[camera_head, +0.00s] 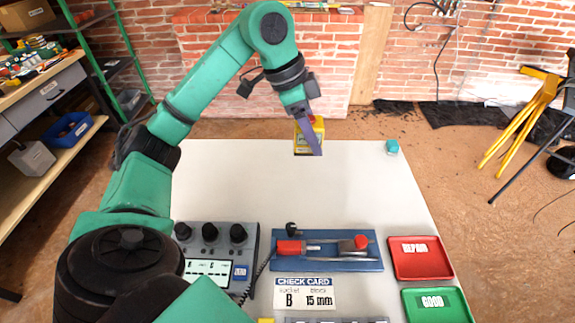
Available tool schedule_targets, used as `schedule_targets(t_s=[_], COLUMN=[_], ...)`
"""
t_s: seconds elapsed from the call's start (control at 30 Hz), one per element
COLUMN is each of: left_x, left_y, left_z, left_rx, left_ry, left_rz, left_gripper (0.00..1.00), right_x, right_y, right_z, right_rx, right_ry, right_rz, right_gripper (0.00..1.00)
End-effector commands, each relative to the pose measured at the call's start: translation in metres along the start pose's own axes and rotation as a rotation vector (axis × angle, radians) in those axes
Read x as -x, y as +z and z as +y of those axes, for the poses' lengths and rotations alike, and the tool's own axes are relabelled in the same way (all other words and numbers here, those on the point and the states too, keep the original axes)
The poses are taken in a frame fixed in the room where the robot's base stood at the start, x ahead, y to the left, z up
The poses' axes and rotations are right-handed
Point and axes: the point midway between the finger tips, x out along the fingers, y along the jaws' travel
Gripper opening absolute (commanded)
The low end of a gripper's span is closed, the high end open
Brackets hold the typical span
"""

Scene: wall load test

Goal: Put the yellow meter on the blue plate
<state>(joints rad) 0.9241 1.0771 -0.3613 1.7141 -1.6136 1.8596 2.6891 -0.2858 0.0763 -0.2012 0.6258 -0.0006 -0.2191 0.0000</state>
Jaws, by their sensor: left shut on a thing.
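The yellow meter (301,141) is held in my left gripper (310,135) at the far edge of the white table. A purple finger crosses the front of the meter and hides part of it. The meter appears to be off the table, but its exact height is hard to tell. The blue plate (335,266) lies near the front middle of the table. It bears a fixture with a red handle (289,247) and a red-topped block (355,245). The gripper and meter are well beyond the plate, apart from it. My right gripper is not in view.
A grey control box with black knobs (210,232) stands left of the plate. A check card (305,293) lies in front of it. A red tray (421,274) and a green tray (459,303) are at the right. A teal block (392,147) sits far right. The table's middle is clear.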

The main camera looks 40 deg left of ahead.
Motion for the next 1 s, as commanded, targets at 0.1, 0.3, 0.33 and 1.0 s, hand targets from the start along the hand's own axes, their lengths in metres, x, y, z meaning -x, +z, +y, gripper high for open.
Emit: schedule_targets(t_s=[0.1,0.3,0.33,1.0], left_x=[-0.025,-0.087,-0.096,-0.182], left_y=[0.011,0.038,0.042,0.076], left_z=[0.001,0.001,0.001,0.000], left_rx=[0.002,0.001,0.002,-0.002], left_ry=[0.003,0.005,0.006,-0.001], left_rz=[-0.004,-0.006,-0.007,0.001], left_gripper=[0.00,0.00,0.00,0.00], right_x=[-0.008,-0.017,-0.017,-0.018], right_y=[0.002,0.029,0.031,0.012], right_z=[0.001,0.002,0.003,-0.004], right_rx=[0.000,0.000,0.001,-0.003], right_ry=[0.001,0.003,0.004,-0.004], right_rz=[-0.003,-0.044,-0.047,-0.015], right_gripper=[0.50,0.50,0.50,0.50])
